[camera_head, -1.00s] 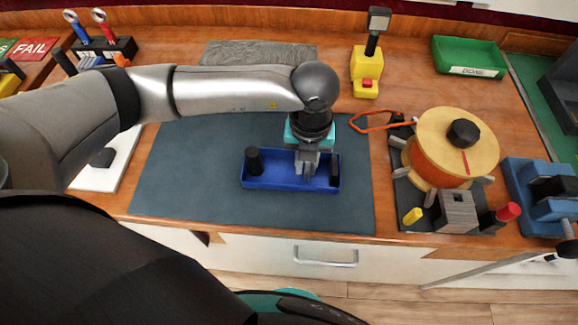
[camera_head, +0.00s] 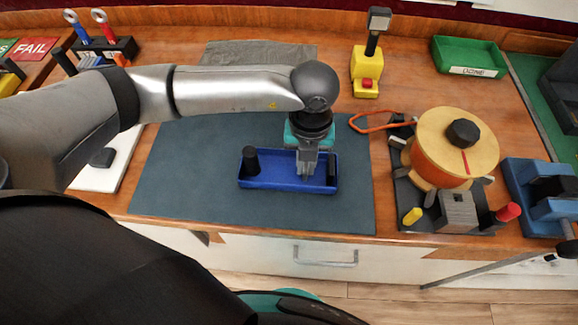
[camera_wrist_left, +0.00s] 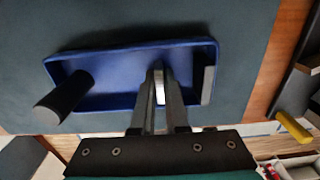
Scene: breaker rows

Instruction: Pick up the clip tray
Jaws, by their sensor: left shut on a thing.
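The clip tray is a shallow blue tray (camera_head: 275,184) over the dark mat in the middle of the head view. A black round post (camera_head: 251,161) stands at its left end and a dark block (camera_head: 332,168) at its right end. My left gripper (camera_head: 307,170) points down at the tray, right of its middle, and is shut on it. In the left wrist view the fingers (camera_wrist_left: 160,88) reach across the near wall of the tray (camera_wrist_left: 110,103); the exact grip is partly hidden. I cannot tell whether the tray is clear of the mat. My right gripper is out of view.
The dark mat (camera_head: 190,190) is free around the tray. To the right stand an orange spool with a wooden top (camera_head: 458,150) on a black base and a blue device (camera_head: 540,195). A yellow stand (camera_head: 366,70) and green bin (camera_head: 468,56) are behind.

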